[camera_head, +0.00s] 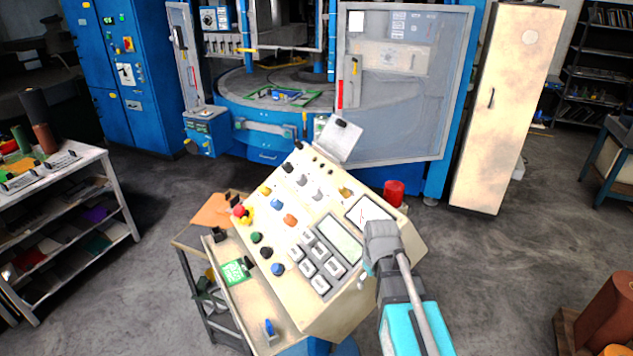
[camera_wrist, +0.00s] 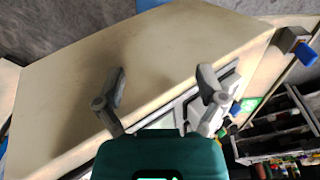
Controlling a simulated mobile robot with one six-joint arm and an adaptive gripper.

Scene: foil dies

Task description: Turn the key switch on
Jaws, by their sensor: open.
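The cream control panel (camera_head: 310,290) stands tilted in the middle of the head view. A small brass-coloured fitting (camera_head: 346,191) near its upper right edge may be the key switch; it is too small to be sure. My gripper shows in the wrist view (camera_wrist: 160,85) with its two grey fingers spread and nothing between them. In that view it is over the panel's side face and edge (camera_wrist: 150,60), with the white push buttons (camera_wrist: 228,88) partly behind the right finger. In the head view my wrist hides part of the panel's right side. No key is clear in the wrist view.
A blue machine (camera_head: 265,140) is behind; a shelf (camera_head: 90,215) stands left.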

